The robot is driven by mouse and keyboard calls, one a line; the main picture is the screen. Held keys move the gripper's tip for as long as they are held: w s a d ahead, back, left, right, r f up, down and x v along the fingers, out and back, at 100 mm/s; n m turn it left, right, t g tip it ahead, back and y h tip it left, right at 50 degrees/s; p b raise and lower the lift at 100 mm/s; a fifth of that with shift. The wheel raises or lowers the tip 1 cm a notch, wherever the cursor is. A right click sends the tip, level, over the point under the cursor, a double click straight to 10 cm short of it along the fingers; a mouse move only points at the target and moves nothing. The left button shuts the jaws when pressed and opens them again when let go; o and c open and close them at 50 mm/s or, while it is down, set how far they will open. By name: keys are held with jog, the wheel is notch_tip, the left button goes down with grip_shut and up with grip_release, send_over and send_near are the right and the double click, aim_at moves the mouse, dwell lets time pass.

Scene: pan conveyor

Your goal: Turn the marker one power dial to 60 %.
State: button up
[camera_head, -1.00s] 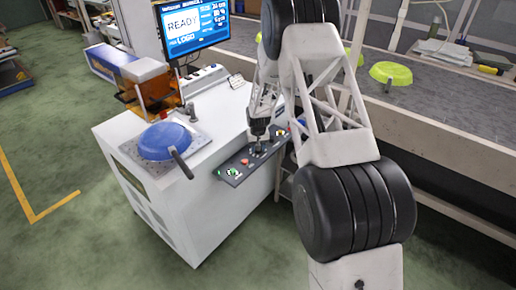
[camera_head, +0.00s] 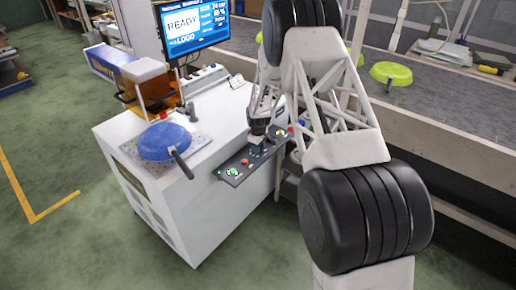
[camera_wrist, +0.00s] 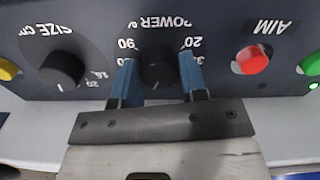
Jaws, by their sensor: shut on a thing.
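The power dial (camera_wrist: 157,68) is a round black knob under a "POWER %" label, which reads upside down in the wrist view. Its white pointer line points to the bottom of that picture. Numbers such as 90 and 20 show beside it; others are hidden by the fingers. My gripper (camera_wrist: 160,82) is shut on the dial, one blue finger on each side. In the head view my gripper (camera_head: 258,139) is at the control panel (camera_head: 229,171), and the dial is hidden there. The marker's screen (camera_head: 195,24) shows READY and LOGO; its smaller figures are hard to read.
In the wrist view a "SIZE" dial (camera_wrist: 62,70) is left of the power dial, and a red AIM button (camera_wrist: 252,60) and a green button (camera_wrist: 312,64) are right. A blue pan (camera_head: 165,141) sits on the marker. A conveyor (camera_head: 450,108) carries green pans.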

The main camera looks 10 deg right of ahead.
jog(key=shift+n, duration=0.5)
jog(key=o, duration=0.9)
jog(key=shift+r, duration=0.1)
jog(key=shift+r, duration=3.85)
jog(key=shift+r, duration=0.1)
